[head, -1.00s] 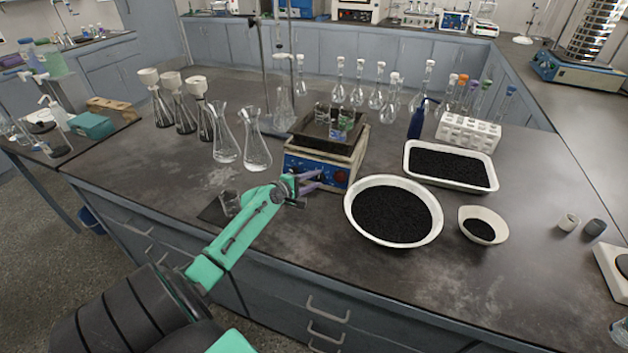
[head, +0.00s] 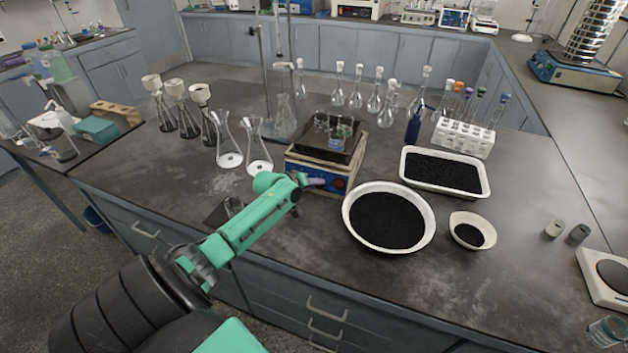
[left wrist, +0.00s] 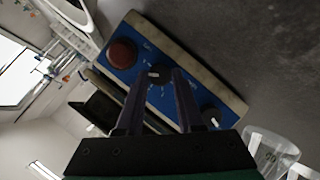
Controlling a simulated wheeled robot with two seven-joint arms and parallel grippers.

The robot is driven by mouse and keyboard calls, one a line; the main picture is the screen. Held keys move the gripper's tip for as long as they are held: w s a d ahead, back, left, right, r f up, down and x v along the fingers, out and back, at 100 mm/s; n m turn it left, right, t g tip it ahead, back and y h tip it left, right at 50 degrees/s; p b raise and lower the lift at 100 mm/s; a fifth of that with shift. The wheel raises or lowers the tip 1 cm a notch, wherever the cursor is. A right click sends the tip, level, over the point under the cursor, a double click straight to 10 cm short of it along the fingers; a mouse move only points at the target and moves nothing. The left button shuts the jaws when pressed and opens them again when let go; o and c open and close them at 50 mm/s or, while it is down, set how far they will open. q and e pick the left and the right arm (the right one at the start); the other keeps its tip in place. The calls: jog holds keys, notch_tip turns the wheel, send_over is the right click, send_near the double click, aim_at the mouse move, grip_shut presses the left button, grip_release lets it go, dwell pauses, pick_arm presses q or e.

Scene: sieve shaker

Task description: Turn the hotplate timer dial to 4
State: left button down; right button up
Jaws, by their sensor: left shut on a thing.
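The hotplate (head: 352,172) stands near the middle of the bench with its blue front panel towards me. In the left wrist view its blue panel (left wrist: 182,92) carries a red knob (left wrist: 122,53), a middle black dial (left wrist: 158,75) with a white pointer mark, and another black dial (left wrist: 210,117). My left gripper (head: 318,182) is at the panel in the head view. In the left wrist view its purple fingers (left wrist: 159,78) stand on either side of the middle dial and are shut on it. The scale markings are too small to read. My right gripper is not in view.
Glass beakers (head: 340,134) stand on the hotplate's top. Conical flasks (head: 258,152) stand to its left. A round white bowl of black grains (head: 430,222) is close on the right, with a white tray (head: 486,190) behind. The bench front is mostly clear.

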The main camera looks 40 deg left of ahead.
pick_arm(q)
jog(key=m+p, duration=0.1)
jog(key=m+g+p, duration=0.1)
jog(key=m, duration=0.1)
jog(key=shift+d+r+y, duration=0.15)
jog(key=shift+d+y, duration=0.05)
jog(key=shift+y, duration=0.2)
jog(key=shift+d+m+g+y+p, duration=0.1)
jog(key=shift+m+g+y+p, duration=0.5)
jog(key=shift+m, duration=0.6)
jog(key=shift+f, duration=0.2)
jog(key=c, duration=0.5)
grip_release()
jog(key=shift+c, duration=0.2)
jog(key=shift+r, duration=0.1)
jog(key=shift+r, duration=0.15)
